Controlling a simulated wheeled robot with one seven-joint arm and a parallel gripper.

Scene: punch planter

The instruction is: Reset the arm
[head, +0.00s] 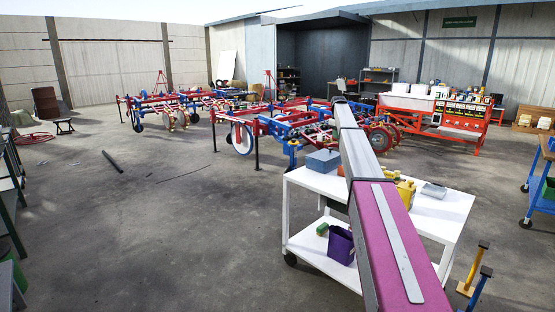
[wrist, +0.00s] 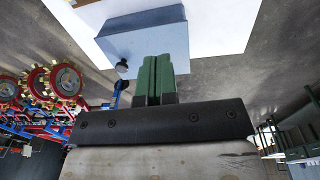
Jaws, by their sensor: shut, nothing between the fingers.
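My gripper (wrist: 159,78) shows in the wrist view with its two green fingers pressed together and nothing between them. The fingertips overlap a blue-grey box (wrist: 145,42) on a white surface in that view; I cannot tell whether they touch it. In the head view my arm, magenta and grey, reaches forward over a white cart (head: 444,208), and my gripper cannot be made out there. The blue-grey box also shows on the cart's top (head: 322,161), left of the arm.
Yellow containers (head: 405,192) and a grey item (head: 433,190) sit on the cart's top. A purple bin (head: 340,245) stands on its lower shelf. Red and blue farm implements (head: 272,128) stand behind. A red bench (head: 440,122) is at the back. The floor at left is mostly clear.

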